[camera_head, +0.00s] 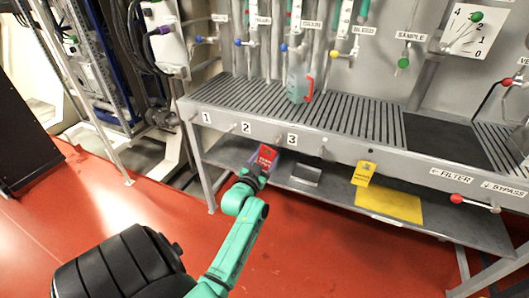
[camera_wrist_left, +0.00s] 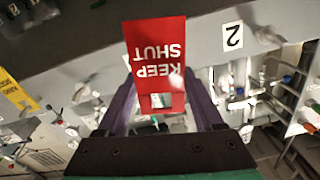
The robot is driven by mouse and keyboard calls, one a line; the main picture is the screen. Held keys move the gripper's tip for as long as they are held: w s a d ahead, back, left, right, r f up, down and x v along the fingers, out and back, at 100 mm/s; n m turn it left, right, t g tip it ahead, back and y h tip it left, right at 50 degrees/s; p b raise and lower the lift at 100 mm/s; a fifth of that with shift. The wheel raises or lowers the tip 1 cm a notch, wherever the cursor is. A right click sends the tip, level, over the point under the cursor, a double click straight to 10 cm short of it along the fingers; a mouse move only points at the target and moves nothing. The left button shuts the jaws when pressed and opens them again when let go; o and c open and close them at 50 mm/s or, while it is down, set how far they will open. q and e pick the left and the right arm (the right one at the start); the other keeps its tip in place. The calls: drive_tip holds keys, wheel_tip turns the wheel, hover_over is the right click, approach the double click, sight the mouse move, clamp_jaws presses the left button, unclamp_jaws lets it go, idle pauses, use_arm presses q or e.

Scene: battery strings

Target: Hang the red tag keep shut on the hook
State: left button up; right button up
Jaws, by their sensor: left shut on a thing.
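The red tag (camera_head: 265,155) with white "KEEP SHUT" lettering is in my left gripper (camera_head: 258,168), just in front of the bench's front rail below labels 2 and 3. In the left wrist view the tag (camera_wrist_left: 155,50) appears upside down, with a small window near the gripper end. The purple fingers of my left gripper (camera_wrist_left: 163,112) are shut on that end. Small hook-like pegs stick out of the rail, one by label 2 (camera_head: 232,128), one by label 3 (camera_head: 278,138) and one further right (camera_head: 323,152). The tag appears apart from them. My right gripper is out of view.
A yellow tag (camera_head: 363,173) hangs from the rail to the right. A clear jug with a red handle (camera_head: 300,80) stands on the slatted bench top.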

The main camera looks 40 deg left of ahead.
use_arm(q)
drive_tip(key=shift+w+a+f+b, duration=0.1)
drive_tip(key=shift+w+a+b, duration=0.05)
drive_tip(key=shift+w+b, duration=0.15)
drive_tip(key=shift+w+a+f+b, duration=0.1)
drive_tip(key=shift+w+b, duration=0.05)
drive_tip(key=shift+w, duration=0.2)
drive_tip(key=shift+w+a+b, duration=0.2)
drive_tip(key=shift+w+b, duration=0.3)
drive_tip(key=shift+w, duration=0.1)
drive_tip(key=b+x, duration=0.2)
drive_tip(key=f+b+x, duration=0.1)
drive_tip(key=x, duration=0.2)
drive_tip(key=shift+w+f+b, duration=0.1)
drive_tip(key=shift+w+b, duration=0.1)
drive_tip(key=shift+b, duration=0.15)
drive_tip(key=o, duration=1.3)
drive_tip(key=shift+o, duration=0.2)
